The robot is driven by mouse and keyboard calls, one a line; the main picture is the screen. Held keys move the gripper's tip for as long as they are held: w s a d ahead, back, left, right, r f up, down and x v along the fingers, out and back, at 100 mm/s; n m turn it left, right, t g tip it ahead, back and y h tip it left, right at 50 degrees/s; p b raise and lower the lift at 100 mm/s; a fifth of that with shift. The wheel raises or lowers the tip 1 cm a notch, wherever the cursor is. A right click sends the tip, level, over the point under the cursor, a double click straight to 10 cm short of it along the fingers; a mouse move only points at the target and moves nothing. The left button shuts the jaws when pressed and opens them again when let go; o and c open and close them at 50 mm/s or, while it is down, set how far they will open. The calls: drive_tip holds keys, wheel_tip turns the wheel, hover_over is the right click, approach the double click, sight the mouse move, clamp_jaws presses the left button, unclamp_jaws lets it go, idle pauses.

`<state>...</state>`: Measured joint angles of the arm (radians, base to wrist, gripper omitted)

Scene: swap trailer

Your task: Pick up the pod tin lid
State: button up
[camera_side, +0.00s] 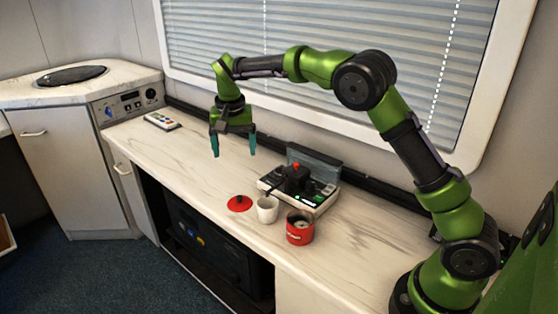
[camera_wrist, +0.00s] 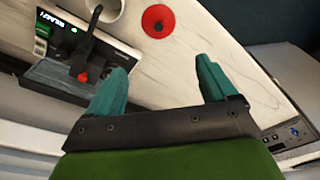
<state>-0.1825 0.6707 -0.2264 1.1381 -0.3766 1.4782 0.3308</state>
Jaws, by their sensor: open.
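The pod tin lid (camera_side: 240,203) is a flat red disc with a small dark knob. It lies on the white marbled counter, left of the white cup. It also shows in the wrist view (camera_wrist: 158,21), at the top, beyond the fingertips and roughly midway between them. The fingers also show apart in the wrist view (camera_wrist: 163,75).
The white cup (camera_side: 267,209) stands between lid and tin. Behind it is a black-and-white machine (camera_side: 299,188) with a dark upright handle. The counter (camera_side: 190,160) is clear on the left.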

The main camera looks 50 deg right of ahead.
hover_over(239, 197)
wheel_tip(239, 197, down, 12)
drive_tip(key=shift+s+d+r, duration=0.1)
drive_tip(key=shift+r, duration=0.05)
wheel_tip(239, 197, down, 5)
drive_tip(key=shift+f, duration=0.1)
